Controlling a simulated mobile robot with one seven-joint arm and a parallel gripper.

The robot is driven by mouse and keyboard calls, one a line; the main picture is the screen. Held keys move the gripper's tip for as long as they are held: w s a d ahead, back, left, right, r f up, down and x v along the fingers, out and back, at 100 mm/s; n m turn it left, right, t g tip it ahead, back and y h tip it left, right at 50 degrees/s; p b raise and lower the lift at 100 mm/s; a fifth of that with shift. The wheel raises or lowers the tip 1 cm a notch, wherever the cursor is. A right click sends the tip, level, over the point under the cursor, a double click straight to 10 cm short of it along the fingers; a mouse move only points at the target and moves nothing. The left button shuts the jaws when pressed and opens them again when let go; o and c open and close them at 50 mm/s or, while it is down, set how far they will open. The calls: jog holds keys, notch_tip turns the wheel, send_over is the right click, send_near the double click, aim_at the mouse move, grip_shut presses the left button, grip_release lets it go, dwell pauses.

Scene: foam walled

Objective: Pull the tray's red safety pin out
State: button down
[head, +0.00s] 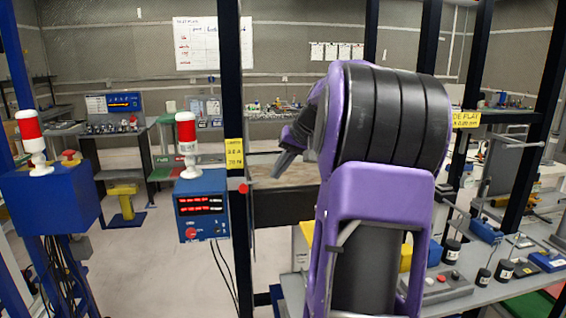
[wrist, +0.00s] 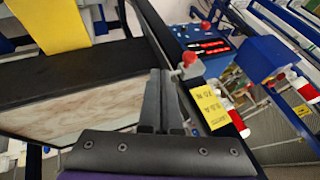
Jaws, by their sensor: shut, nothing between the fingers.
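The red safety pin (head: 243,188) shows as a small red knob at the dark upright post, at the left end of the tray. In the wrist view its round red head (wrist: 189,58) is just right of my fingertips. The tray (head: 285,207) has a dark front and a mottled pale brown surface, partly hidden by my arm; its dark edge (wrist: 70,75) crosses the wrist view. My gripper (head: 281,165) is above the tray, up and right of the pin in the head view. Its fingers (wrist: 160,76) are closed together with nothing between them.
A blue control box (head: 203,210) with red displays and a beacon stands left of the post. The dark post (head: 231,120) carries a yellow label (head: 234,153). A second blue box (head: 48,205) is at far left. A cluttered bench (head: 470,290) is at lower right.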

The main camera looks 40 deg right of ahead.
aim_at(256, 182)
jog(key=w+a+f, duration=0.1)
jog(key=w+f, duration=0.1)
jog(key=w+a+f, duration=0.2)
jog(key=shift+w+a, duration=0.1)
jog(key=shift+w, duration=0.25)
jog(key=shift+a, duration=0.1)
jog(key=shift+w, duration=0.1)
jog(key=shift+w+a, duration=0.5)
jog(key=shift+a, duration=0.4)
jog(key=shift+w+a, duration=0.5)
jog(key=shift+a, duration=0.35)
jog(key=shift+r, duration=0.1)
